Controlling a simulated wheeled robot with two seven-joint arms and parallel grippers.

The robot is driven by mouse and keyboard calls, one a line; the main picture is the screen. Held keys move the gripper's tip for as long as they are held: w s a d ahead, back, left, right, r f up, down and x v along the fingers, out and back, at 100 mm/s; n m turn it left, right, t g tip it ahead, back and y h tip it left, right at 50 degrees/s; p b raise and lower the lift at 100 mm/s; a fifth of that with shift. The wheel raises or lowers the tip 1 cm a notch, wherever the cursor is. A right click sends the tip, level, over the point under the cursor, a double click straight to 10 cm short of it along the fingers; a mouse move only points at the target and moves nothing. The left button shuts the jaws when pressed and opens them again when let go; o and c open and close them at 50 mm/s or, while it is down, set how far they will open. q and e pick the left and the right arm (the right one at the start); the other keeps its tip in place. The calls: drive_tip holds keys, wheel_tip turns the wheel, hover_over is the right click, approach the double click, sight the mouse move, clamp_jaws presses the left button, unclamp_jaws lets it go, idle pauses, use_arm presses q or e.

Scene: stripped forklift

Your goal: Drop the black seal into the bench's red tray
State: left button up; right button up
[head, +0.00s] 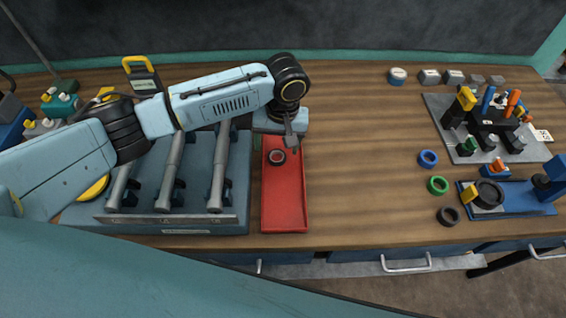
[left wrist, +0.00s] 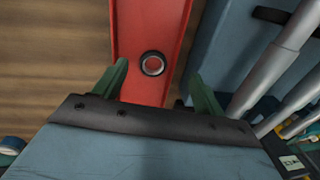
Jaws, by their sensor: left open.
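The red tray (head: 285,205) lies on the bench and also shows in the left wrist view (left wrist: 172,22). A black seal (head: 277,157), a small dark ring, lies inside the tray towards its far end; the left wrist view shows it flat with red floor through its hole (left wrist: 152,64). My left gripper (head: 291,140) is over the tray's far end, beside the seal. In the left wrist view its two green fingers (left wrist: 160,85) are spread apart with nothing between them. A second black ring (head: 448,216) lies on the bench at the right. My right gripper is not seen.
A blue-grey rack with cylinders (head: 169,170) stands directly left of the tray. Blue (head: 428,158) and green (head: 438,185) rings lie to the right, near a grey board of parts (head: 487,130) and a blue fixture (head: 510,197). The bench between tray and rings is clear.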

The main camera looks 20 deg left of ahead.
use_arm(q)
wheel_tip(320, 180, up, 12)
drive_tip(key=d, duration=0.1)
drive_tip(key=shift+w+d+r, duration=0.15)
drive_tip(key=shift+r, duration=0.1)
idle(0.4)
